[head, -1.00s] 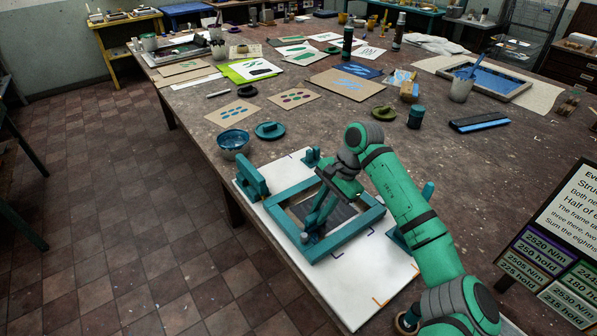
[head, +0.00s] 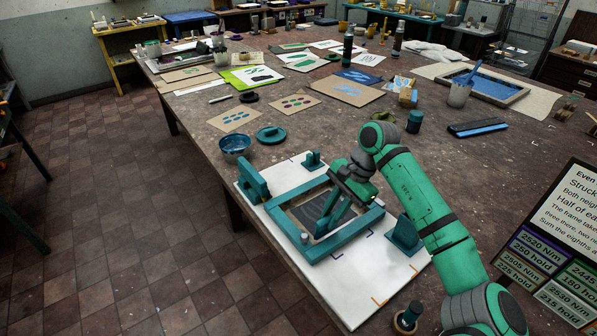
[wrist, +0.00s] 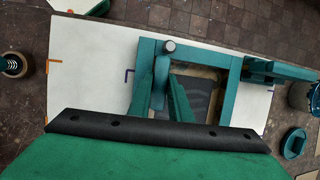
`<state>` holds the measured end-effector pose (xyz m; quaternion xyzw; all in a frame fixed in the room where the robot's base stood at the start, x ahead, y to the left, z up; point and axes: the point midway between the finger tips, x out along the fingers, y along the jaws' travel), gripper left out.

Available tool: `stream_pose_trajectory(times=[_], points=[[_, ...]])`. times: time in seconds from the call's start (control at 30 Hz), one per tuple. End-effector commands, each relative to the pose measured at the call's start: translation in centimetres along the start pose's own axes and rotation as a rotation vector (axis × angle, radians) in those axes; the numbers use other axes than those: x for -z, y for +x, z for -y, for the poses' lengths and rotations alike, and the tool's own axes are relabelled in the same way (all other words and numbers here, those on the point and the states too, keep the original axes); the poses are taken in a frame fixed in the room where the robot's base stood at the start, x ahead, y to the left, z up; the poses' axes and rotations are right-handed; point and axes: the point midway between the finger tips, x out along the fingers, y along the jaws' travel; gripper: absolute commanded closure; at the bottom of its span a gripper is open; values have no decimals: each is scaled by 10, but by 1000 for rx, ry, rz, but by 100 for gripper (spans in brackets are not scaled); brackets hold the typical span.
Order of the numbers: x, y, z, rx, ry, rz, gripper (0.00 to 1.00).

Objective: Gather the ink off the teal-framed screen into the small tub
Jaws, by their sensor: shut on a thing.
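The teal-framed screen (head: 357,228) lies on a white board at the front of the table, with dark mesh (head: 312,208) inside. It also shows in the wrist view (wrist: 205,60). No separate ink patch stands out. A small round tub (head: 235,146) with blue inside, likely the task's tub, stands behind the board, left of a teal lid (head: 271,134).
Teal uprights stand on the white board (head: 365,285) at the left (head: 251,178), back (head: 313,161) and right (head: 404,237). A grey-topped post (head: 305,238) is at the frame's near edge. Prints fill the table behind.

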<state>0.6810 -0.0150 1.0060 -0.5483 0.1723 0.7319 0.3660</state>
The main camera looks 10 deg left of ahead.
Motion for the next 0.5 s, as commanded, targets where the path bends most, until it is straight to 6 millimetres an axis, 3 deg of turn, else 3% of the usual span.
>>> stream_pose_trajectory(times=[0.5], points=[[-16,-32,10,-1,-8,0,100]])
